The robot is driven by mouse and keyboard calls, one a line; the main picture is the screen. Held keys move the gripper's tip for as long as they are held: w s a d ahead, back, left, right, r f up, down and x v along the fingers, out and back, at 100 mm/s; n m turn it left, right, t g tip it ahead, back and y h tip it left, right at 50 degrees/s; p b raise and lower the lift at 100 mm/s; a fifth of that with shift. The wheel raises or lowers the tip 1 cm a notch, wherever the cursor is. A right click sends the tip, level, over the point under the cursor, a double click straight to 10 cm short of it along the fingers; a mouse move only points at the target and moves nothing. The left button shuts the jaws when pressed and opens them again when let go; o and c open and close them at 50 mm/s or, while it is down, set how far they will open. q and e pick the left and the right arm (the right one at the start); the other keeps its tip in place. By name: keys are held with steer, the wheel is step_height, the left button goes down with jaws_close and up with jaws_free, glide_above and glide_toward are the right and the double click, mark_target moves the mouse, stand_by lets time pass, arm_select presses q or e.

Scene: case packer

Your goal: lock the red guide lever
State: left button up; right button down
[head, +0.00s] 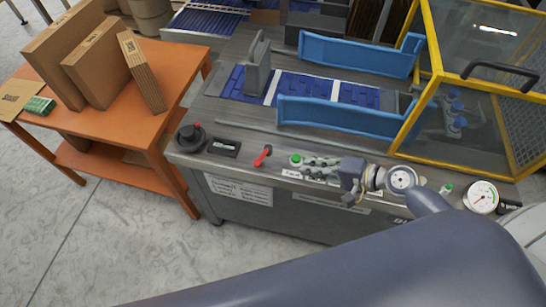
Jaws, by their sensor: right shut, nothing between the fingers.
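The red guide lever (262,155) is a small red handle on the front panel of the grey machine (290,205), slanting up to the right. My right gripper (313,163) reaches in from the right over the front panel. Its fingers are shut and empty, pointing left, to the right of the lever and apart from it. The fingers lie close to a green button (296,159) and partly cover the panel there. My left gripper is not in view.
A black knob with a red top (190,136) stands left of the lever. A pressure gauge (481,198) is at the right. Blue guide rails (335,117) and a yellow-framed guard (412,135) stand behind. An orange table (165,75) with cartons is at the left.

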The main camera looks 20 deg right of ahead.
mark_target(263, 157)
steer(key=p+x, duration=0.1)
steer(key=x, duration=0.7)
steer(key=p+x, duration=0.1)
steer(key=x, duration=0.3)
steer(key=shift+w+a+r+p, duration=0.2)
steer(key=shift+w+a+p, duration=0.1)
steer(key=shift+w+a, duration=0.1)
steer(key=shift+a+r+p, duration=0.1)
steer(key=shift+a+p, duration=0.05)
steer(key=shift+p, duration=0.25)
steer(key=shift+m+t+h, duration=0.3)
steer(key=shift+m+h, duration=0.1)
